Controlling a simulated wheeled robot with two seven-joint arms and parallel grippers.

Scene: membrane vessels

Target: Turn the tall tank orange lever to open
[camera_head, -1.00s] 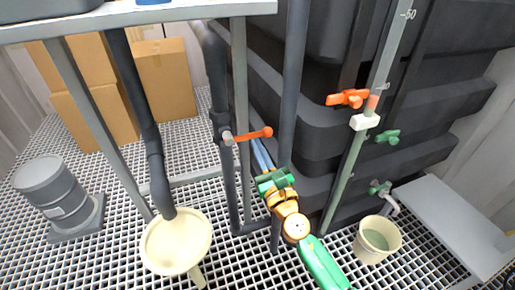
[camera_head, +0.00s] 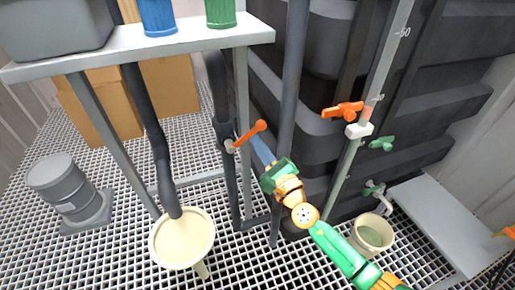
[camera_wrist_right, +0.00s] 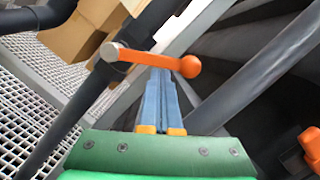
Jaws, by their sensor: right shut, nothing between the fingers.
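The orange lever (camera_head: 250,135) sits on a grey pivot on a dark vertical pipe, its free end slanting up to the right in the head view. It also shows in the right wrist view (camera_wrist_right: 155,58), crossing just beyond my fingertips. My right gripper (camera_head: 258,144) has its blue fingers shut and empty, with the tips right below the lever's arm. In the right wrist view the fingertips (camera_wrist_right: 160,74) reach the lever's lower edge; I cannot tell whether they touch it. My left gripper is not in view.
A second orange handle (camera_head: 343,110) is on the gauge tube at the right, near green valves (camera_head: 382,143) on the black tank. A cream funnel (camera_head: 182,238) and a bucket (camera_head: 372,234) stand low. Frame posts and pipes crowd my right arm.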

